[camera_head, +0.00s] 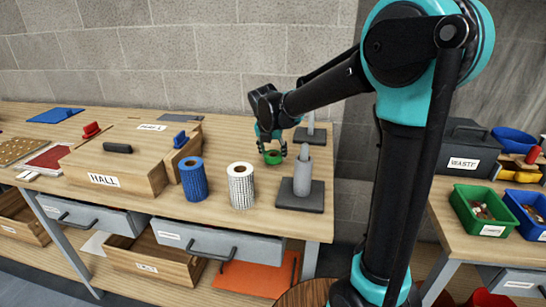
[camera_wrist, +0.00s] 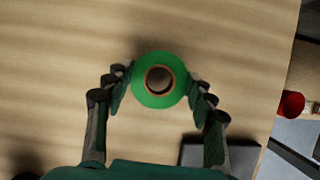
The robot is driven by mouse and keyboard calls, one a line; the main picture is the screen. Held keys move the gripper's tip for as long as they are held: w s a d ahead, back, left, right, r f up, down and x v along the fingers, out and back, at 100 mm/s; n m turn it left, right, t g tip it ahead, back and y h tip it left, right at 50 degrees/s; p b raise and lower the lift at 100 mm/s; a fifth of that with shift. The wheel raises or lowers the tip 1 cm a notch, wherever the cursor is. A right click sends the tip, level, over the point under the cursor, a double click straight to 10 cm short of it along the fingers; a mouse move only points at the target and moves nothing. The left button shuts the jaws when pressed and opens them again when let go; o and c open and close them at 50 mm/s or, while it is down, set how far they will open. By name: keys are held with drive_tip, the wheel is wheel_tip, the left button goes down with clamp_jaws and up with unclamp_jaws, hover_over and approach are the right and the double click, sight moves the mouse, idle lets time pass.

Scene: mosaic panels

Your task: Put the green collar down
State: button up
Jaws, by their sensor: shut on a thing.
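The green collar (camera_head: 272,158) is between the fingers of my gripper (camera_head: 270,140), over the right part of the wooden table.
A grey post on a dark base (camera_head: 301,180) stands right of the collar, with another post (camera_head: 311,131) behind it. A white patterned roll (camera_head: 240,186) and a blue roll (camera_head: 193,179) stand in front. Bare tabletop (camera_wrist: 60,70) surrounds the collar.

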drive_tip(key=shift+f, duration=0.85)
drive_tip(key=shift+f, duration=0.1)
drive_tip(key=o, duration=1.2)
drive_tip(key=shift+c, duration=0.2)
drive_tip(key=v, duration=1.2)
